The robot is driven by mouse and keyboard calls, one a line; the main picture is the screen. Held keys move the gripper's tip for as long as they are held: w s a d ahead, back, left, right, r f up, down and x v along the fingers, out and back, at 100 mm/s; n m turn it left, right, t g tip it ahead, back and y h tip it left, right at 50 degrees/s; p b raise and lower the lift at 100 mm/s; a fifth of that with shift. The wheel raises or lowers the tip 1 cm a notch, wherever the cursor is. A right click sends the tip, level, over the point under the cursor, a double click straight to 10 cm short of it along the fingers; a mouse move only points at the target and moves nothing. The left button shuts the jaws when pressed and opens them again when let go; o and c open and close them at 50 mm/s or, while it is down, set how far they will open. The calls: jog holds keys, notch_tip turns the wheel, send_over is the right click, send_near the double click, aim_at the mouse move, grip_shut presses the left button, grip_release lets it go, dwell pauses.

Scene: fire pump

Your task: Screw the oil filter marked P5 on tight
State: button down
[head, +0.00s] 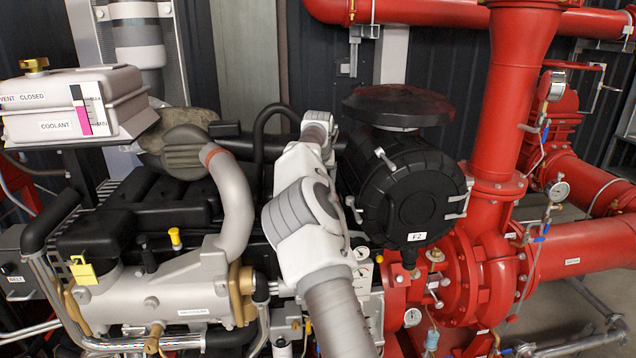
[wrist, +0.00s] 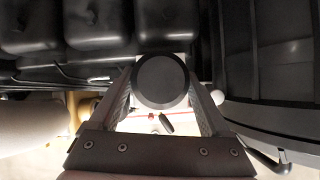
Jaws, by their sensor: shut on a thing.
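A dark round cylinder end (wrist: 162,82), which looks like the oil filter, sits between the two fingers of my gripper (wrist: 165,90) in the wrist view. The fingers close on it from both sides. I see its flat, plain end face on. No P5 mark is readable, and its far end and thread are hidden, so I cannot tell how far it is seated. In the head view my arm covers this spot, and neither the gripper nor the filter shows there.
The grey curved pipe (head: 235,195) and black engine covers (head: 140,205) lie left. Red pump pipes (head: 500,100) fill the right. In the wrist view black engine parts (wrist: 95,25) crowd close above.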

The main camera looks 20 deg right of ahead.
jog(key=shift+s+d+f, duration=0.1)
jog(key=shift+f, duration=0.05)
grip_release()
dwell(0.8)
jog(key=shift+r, duration=0.2)
jog(key=shift+a+r, duration=0.25)
jog(key=shift+r, duration=0.15)
jog(key=v, duration=0.6)
jog(key=shift+s+r, duration=0.25)
